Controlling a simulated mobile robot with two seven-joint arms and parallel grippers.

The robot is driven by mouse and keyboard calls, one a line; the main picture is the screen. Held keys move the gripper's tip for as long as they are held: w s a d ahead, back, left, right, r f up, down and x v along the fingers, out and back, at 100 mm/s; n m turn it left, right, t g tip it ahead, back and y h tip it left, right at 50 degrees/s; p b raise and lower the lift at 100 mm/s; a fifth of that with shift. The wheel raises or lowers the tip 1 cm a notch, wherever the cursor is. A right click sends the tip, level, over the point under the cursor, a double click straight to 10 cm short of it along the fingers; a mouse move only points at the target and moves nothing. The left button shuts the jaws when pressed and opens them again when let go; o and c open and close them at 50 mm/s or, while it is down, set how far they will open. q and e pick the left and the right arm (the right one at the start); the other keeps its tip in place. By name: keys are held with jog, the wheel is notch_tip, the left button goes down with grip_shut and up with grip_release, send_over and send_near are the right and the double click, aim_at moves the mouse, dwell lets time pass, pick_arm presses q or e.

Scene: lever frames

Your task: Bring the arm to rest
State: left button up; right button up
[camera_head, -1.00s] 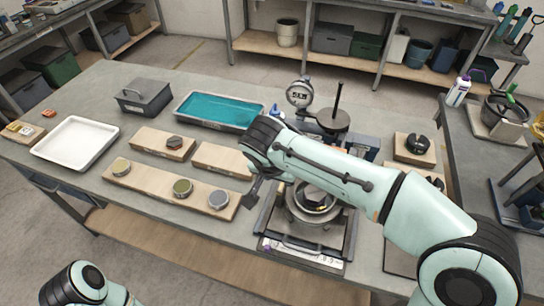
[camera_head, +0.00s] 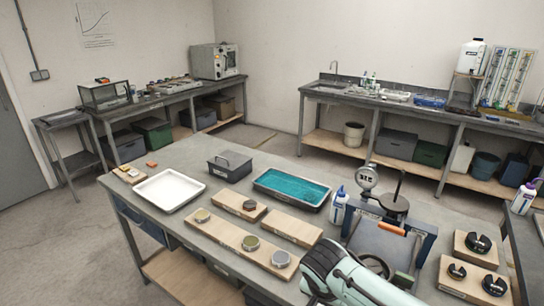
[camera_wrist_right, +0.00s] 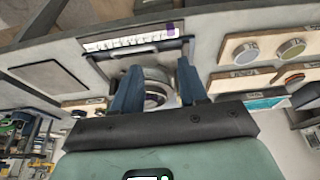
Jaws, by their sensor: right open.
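My right arm (camera_head: 345,275) comes in at the bottom right of the head view, over the front part of the table. Its gripper is out of sight there. In the right wrist view my right gripper (camera_wrist_right: 157,78) has its two dark blue fingers apart, with nothing held. A round metal ring (camera_wrist_right: 155,98) of the bench device shows between and beyond the fingers. I cannot tell how far apart they are. My left arm and left gripper are not in view.
A dial device (camera_head: 367,180), a bottle (camera_head: 339,207) and a blue-plated frame with an orange handle (camera_head: 392,229) stand near my right arm.

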jog(key=s+a+f+n+g+y, duration=0.1)
jog(key=s+f+n+g+y, duration=0.1)
jog(key=f, duration=1)
jog(key=s+a+f+n+g+y, duration=0.1)
jog(key=f+g+y, duration=0.1)
jog(key=f, duration=1.1)
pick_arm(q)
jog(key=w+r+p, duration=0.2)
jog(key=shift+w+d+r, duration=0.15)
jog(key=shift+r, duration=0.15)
pick_arm(e)
jog(key=s+d+f+y, duration=0.1)
jog(key=s+f, duration=0.7)
jog(key=s, duration=0.3)
jog(key=s+d+f, duration=0.1)
jog(key=s+f, duration=0.8)
jog(key=s, duration=0.2)
jog(key=shift+d+f+m+g+y, duration=0.25)
jog(key=shift+d+m+g+y, duration=0.05)
jog(key=shift+m+y, duration=0.1)
